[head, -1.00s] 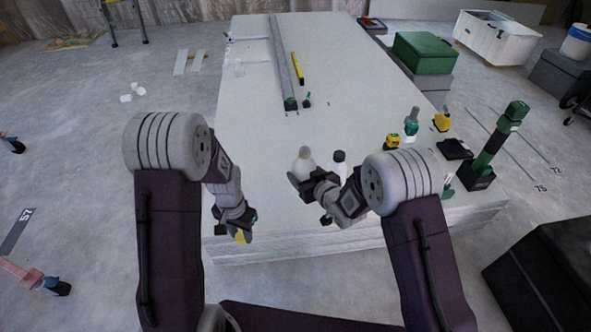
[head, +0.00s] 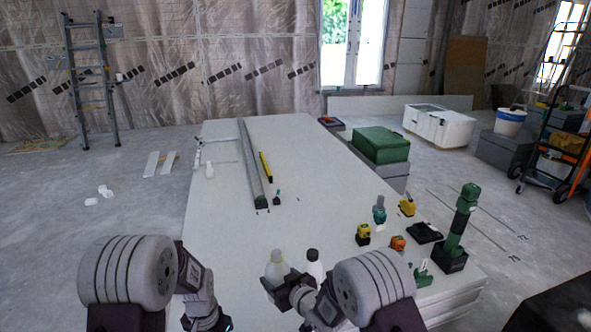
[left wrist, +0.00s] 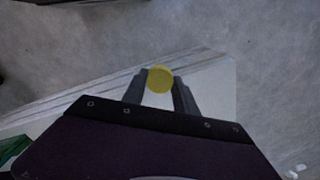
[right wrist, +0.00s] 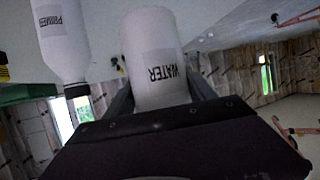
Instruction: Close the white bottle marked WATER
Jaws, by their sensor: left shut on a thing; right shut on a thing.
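The white WATER bottle (right wrist: 152,45) is held between the fingers of my right gripper (right wrist: 160,90), its printed label facing the right wrist camera. In the head view the bottle (head: 277,264) stands up from that gripper near the table's front edge; I see no cap on it, but its mouth is too small to make out. My left gripper (left wrist: 159,92) is shut on a round yellow cap (left wrist: 160,78), near the table's front edge in the left wrist view. In the head view the left gripper is at the bottom edge and its cap is not visible.
A white PRIMER bottle (right wrist: 62,40) with a black cap is close beside the WATER bottle. Yellow, orange and green tools stand at the table's right, with a tall green tool (head: 461,222). A long grey rail (head: 252,165) lies farther back. The table's middle is clear.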

